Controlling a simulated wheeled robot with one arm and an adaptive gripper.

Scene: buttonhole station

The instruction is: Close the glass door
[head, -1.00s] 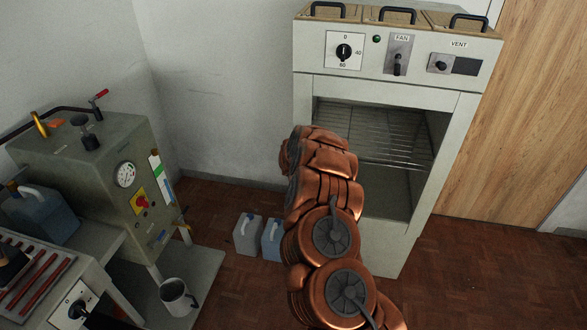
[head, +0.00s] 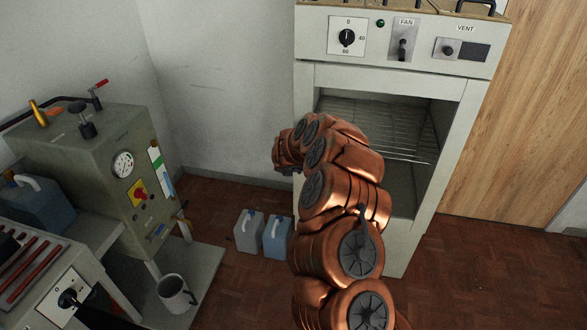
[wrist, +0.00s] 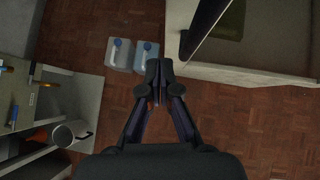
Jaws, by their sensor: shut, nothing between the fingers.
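The pale drying cabinet (head: 448,150) stands with its front opening uncovered, and a wire rack (head: 395,125) shows inside. No glass door can be made out in the head view; my copper arm hides the left part of the opening. In the wrist view a dark bar with a bluish edge (wrist: 206,27) slants in front of the pale cabinet body (wrist: 275,75); it may be the door's edge or handle, but I cannot tell. My gripper (wrist: 159,66) is shut and empty, just left of and below that bar, apart from it in the picture. The gripper is hidden in the head view.
Two canisters, one whitish (head: 249,231) and one blue (head: 277,237), stand on the floor left of the cabinet. Brown floor is clear at right.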

